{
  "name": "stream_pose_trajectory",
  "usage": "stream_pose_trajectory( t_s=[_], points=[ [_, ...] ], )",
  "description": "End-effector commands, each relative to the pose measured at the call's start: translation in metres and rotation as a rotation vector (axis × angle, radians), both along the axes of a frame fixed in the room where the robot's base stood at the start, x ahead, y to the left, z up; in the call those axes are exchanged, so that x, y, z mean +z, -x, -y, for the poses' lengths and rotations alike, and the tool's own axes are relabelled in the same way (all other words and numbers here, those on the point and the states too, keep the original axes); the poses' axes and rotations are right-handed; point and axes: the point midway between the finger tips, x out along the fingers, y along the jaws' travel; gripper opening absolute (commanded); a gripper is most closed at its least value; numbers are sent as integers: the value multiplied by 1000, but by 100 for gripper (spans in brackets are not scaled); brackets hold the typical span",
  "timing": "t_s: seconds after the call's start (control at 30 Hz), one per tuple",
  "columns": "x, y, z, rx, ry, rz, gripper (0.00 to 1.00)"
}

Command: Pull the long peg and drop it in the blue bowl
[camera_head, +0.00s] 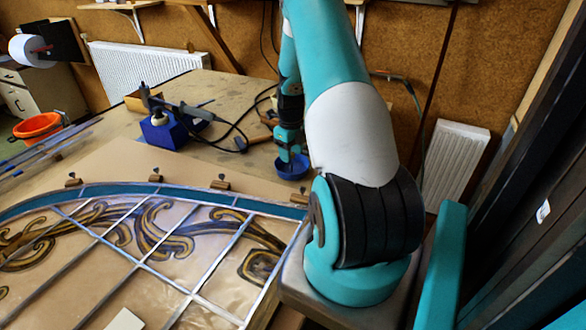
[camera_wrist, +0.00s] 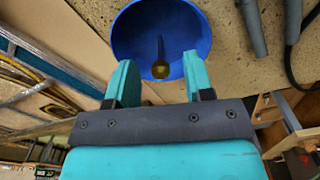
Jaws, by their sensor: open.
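The blue bowl (camera_head: 291,168) stands on the bench beyond the panel, and my gripper (camera_head: 288,146) is above it, partly overlapping it. In the wrist view the bowl (camera_wrist: 136,32) lies beyond the fingertips. My gripper (camera_wrist: 158,68) is open, with its two teal fingers wide apart. A peg with a dark stem and a brass-coloured round end (camera_wrist: 160,70) shows against the bowl's inside, between the fingers in the picture. Neither finger touches it. I cannot tell whether it rests on the bowl's bottom or is above it.
Small wooden blocks with dark knobs (camera_head: 155,182) line the leaded panel's (camera_head: 130,260) far edge. A blue soldering-iron stand (camera_head: 160,128) and its cable are left of the bowl. An orange bowl (camera_head: 38,126) is at far left. A grey tool handle (camera_wrist: 252,26) lies close beside the bowl.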

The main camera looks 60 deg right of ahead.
Motion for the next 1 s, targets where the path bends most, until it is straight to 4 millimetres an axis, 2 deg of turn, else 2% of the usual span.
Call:
stream_pose_trajectory(
  t_s=[0.17, 0.5, 0.7, 0.83, 1.0],
  points=[
    [21, -1, 1, 0, 5, 3, 48],
    [107, -1, 1, 0, 7, 6, 48],
    [149, 0, 0, 0, 4, 3, 48],
    [164, -1, 0, 0, 2, 3, 48],
    [172, 0, 0, 0, 0, 0, 48]
  ],
)
